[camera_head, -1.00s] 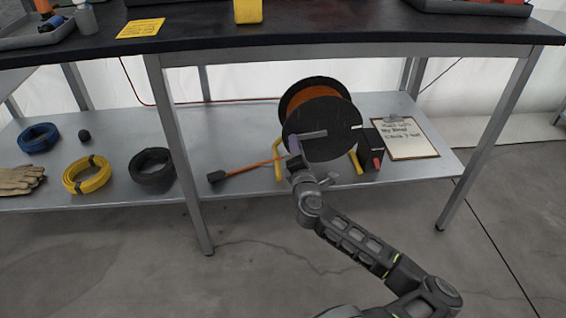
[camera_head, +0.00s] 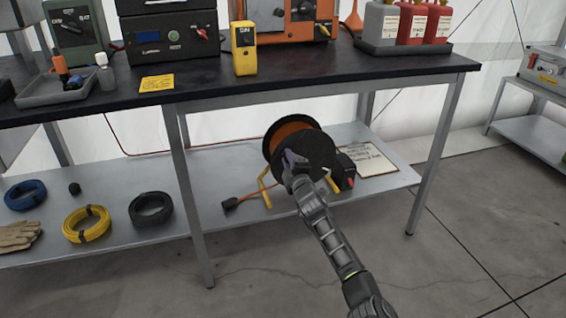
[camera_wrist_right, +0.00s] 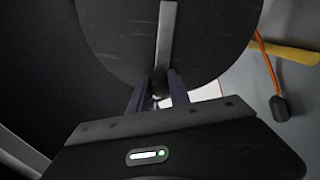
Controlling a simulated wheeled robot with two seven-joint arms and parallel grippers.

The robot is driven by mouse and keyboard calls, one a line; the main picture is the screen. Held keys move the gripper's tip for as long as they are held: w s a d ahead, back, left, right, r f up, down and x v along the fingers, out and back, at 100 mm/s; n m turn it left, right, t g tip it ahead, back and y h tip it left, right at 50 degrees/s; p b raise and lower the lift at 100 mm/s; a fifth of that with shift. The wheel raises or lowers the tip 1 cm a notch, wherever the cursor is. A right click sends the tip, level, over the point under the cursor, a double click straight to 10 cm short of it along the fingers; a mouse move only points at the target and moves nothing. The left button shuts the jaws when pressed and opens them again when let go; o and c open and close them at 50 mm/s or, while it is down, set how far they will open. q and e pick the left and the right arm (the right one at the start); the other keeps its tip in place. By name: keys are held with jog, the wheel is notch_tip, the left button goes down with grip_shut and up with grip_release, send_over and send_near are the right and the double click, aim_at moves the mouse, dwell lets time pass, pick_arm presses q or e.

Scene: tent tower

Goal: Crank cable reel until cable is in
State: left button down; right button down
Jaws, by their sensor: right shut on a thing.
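The cable reel (camera_head: 318,150) stands on the lower shelf, with a black round side plate, orange cable wound behind it and a yellow frame. My right gripper (camera_head: 291,160) is at the front of the reel. In the right wrist view, the gripper's fingers (camera_wrist_right: 158,92) are shut on the dark knob of the crank (camera_wrist_right: 165,40), a grey bar on the black plate. The knob is mostly hidden between the fingers. The loose cable end with a black plug (camera_head: 230,203) lies on the shelf left of the reel; it also shows in the right wrist view (camera_wrist_right: 279,108). My left gripper is not in view.
The lower shelf (camera_head: 110,190) also holds blue, yellow and black coils (camera_head: 150,209), gloves (camera_head: 18,235) and a clipboard (camera_head: 370,160). The black worktop (camera_head: 300,75) overhangs the reel. A table leg (camera_head: 190,200) stands left of the plug.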

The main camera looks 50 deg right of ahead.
jog(key=shift+r, duration=0.15)
jog(key=c, duration=1.2)
grip_release()
jog(key=shift+c, duration=0.2)
jog(key=p+v, duration=0.2)
jog(key=v, duration=0.5)
jog(key=shift+s+a+p, duration=0.25)
jog(key=shift+s+p, duration=0.05)
jog(key=shift+p, duration=0.1)
